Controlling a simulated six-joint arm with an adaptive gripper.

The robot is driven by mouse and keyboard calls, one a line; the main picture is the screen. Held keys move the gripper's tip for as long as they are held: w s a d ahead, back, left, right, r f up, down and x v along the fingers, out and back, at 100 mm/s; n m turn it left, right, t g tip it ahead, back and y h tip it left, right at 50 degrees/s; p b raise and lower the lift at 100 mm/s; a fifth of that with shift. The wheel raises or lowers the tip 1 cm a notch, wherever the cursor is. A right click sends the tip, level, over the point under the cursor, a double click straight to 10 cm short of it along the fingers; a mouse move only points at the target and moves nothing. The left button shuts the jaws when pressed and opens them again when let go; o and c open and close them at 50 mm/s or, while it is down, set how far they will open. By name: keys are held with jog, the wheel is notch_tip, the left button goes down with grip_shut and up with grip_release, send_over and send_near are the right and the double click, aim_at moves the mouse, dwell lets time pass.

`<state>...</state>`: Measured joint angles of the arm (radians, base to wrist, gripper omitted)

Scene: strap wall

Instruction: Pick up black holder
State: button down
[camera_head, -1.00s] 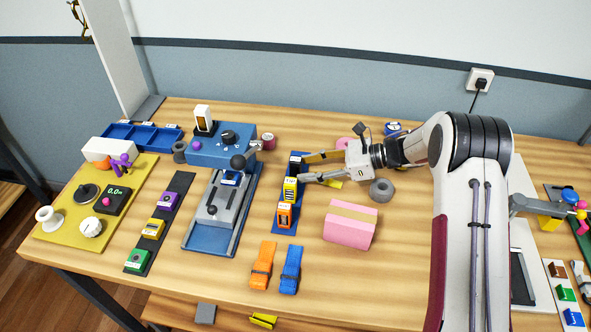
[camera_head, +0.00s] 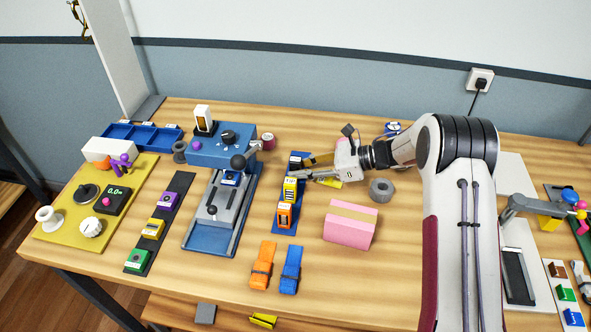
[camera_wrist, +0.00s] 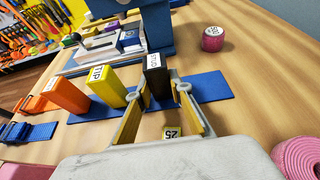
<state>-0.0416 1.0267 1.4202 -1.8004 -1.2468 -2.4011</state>
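The black holder (camera_wrist: 154,76) stands upright on the far end of a blue strip (camera_wrist: 205,88), with a white label on top. In the head view the black holder (camera_head: 294,165) is partly hidden by my gripper (camera_head: 304,167). In the wrist view my gripper (camera_wrist: 157,92) is open, with one finger on each side of the black holder. A small gap seems to show beside it; contact is not clear. The yellow holder (camera_wrist: 103,86) and the orange holder (camera_wrist: 65,95) stand in a row to its left.
A blue-grey device (camera_head: 222,146) stands to the left. Orange (camera_head: 263,265) and blue (camera_head: 291,270) straps lie in front. The table front right of them is clear.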

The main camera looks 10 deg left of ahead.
jog(key=shift+r, duration=0.15)
jog(key=shift+r, duration=4.9)
